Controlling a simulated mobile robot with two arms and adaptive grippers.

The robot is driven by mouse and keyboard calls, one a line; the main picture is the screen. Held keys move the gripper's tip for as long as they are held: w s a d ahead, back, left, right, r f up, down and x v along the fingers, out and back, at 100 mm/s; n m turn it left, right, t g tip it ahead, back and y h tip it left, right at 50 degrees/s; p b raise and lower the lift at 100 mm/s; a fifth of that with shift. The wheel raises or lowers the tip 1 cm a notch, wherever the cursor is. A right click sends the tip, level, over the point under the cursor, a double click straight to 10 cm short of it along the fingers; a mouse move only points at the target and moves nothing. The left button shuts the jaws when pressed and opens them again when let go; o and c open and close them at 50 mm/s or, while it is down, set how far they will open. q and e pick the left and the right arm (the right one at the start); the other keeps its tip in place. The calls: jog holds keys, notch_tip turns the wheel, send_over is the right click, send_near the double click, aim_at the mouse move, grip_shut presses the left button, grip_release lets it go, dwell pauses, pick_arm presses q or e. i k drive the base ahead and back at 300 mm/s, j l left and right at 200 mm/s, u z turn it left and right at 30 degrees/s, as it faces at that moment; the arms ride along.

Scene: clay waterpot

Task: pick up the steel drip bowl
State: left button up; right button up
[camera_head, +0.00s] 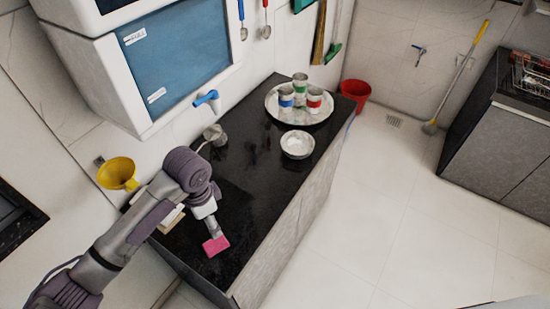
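The steel drip bowl (297,147) is a small, shallow, pale silvery bowl. It stands upright on the black countertop (250,180), near its right edge and just in front of a round tray. My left gripper (212,231) points down over the near part of the counter, well apart from the bowl. A flat pink piece (216,246) is at its fingertips; I cannot tell whether it is held or lies beneath. The fingers are too small to read as open or shut. My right gripper is not in view.
The round tray (272,101) holds three cups with blue, green and red bands. A blue tap (207,98) sticks out from a white wall unit (95,70). A small grey metal item (215,134) stands below it. A yellow funnel (118,173) is left. Counter between gripper and bowl is clear.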

aim_at(297, 144)
jog(key=i+l+u, duration=0.1)
jog(key=l, duration=0.3)
jog(key=i+l+u, duration=0.1)
jog(key=l, duration=0.25)
jog(key=i+l+u, duration=0.1)
jog(key=i+l, duration=0.15)
jog(key=l, duration=0.2)
jog(key=i+l+u, duration=0.1)
jog(key=l, duration=0.3)
jog(key=i+l+u, duration=0.1)
jog(key=l, duration=0.3)
jog(key=i+l+u, duration=0.1)
jog(key=l, duration=0.35)
